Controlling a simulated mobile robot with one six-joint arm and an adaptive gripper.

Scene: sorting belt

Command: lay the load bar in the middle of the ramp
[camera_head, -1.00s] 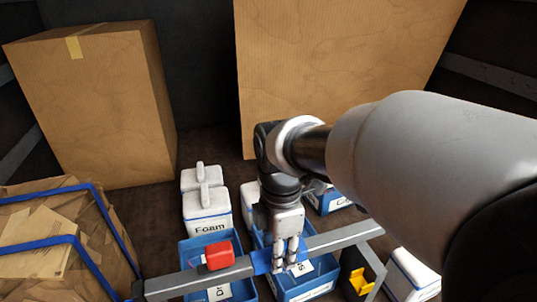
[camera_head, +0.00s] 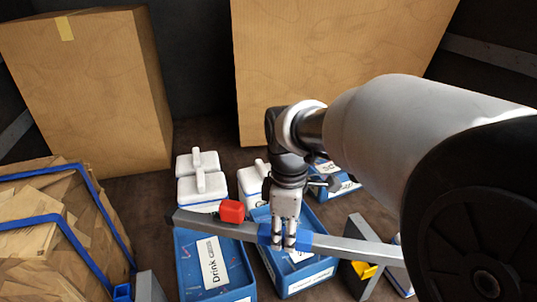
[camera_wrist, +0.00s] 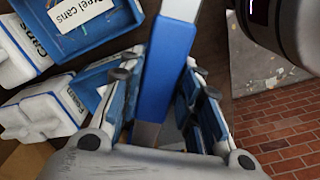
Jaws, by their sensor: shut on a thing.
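The load bar (camera_head: 350,248) is a long grey beam with a blue sleeve (camera_head: 305,243) at its middle and a red block (camera_head: 231,211) on its left part. My gripper (camera_head: 284,246) is shut on the blue sleeve from above. The bar slants, its left end farther back. In the wrist view the blue sleeve (camera_wrist: 166,65) runs between my fingers (camera_wrist: 158,95). I cannot make out the ramp for certain; a grey surface (camera_wrist: 250,68) beside brick floor shows in the wrist view.
A grey stand (camera_head: 355,240) with a yellow part is at the right, another grey post (camera_head: 150,287) at the lower left. Blue bins, one labelled Drink (camera_head: 185,268), lie below the bar. White lidded boxes (camera_head: 200,188), large cartons (camera_head: 90,90) and a blue-railed cardboard load (camera_head: 50,240) surround them.

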